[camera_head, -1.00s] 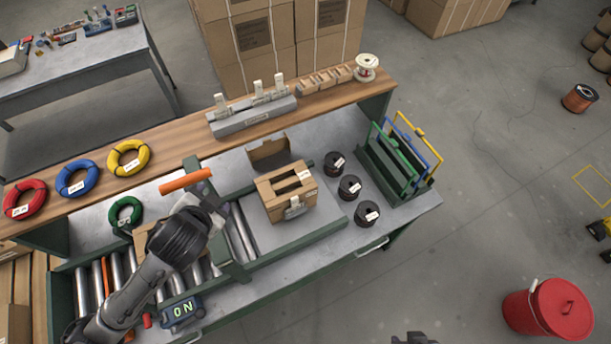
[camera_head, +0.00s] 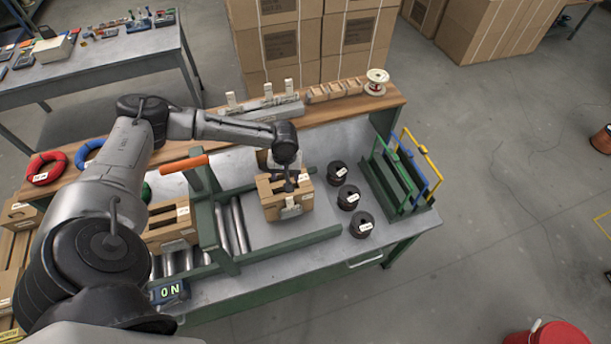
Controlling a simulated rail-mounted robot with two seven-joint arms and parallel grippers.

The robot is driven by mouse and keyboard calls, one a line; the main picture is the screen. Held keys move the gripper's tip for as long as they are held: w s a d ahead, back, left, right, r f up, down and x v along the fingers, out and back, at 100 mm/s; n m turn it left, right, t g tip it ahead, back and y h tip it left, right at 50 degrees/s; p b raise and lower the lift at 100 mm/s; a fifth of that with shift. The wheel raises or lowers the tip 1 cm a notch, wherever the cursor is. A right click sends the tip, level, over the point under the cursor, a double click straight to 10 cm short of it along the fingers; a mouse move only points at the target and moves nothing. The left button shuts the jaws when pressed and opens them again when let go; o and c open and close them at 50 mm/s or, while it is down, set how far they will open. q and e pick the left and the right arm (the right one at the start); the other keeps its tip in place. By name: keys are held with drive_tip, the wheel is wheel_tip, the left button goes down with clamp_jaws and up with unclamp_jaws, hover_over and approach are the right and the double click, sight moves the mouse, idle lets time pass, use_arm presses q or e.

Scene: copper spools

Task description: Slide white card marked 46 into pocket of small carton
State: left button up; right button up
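A small brown carton (camera_head: 272,212) stands on the grey bench in the head view. A pale pocket (camera_head: 291,211) is on its front face, and a white label is at its top right. My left gripper (camera_head: 289,186) points down at the carton's top and partly covers it. Its fingers are too small and dark to show whether they are open or hold anything. White cards (camera_head: 232,98) stand in a grey holder (camera_head: 262,113) on the wooden shelf. Their numbers are unreadable, so I cannot pick out card 46. My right gripper is out of view.
Several dark spools (camera_head: 348,197) stand right of the carton, with a green rack (camera_head: 393,178) beyond. A second carton (camera_head: 166,236) sits on the rollers at left. An orange-handled green post (camera_head: 207,200) stands between. Bare bench lies in front of the spools.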

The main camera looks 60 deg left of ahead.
use_arm(q)
drive_tip(key=n, duration=0.4)
drive_tip(key=p, duration=0.2)
approach(289, 198)
wheel_tip(289, 198, down, 7)
drive_tip(key=shift+s+a+r, duration=0.1)
drive_tip(key=shift+r, duration=0.05)
drive_tip(key=shift+f, duration=1)
drive_tip(key=shift+c, duration=0.2)
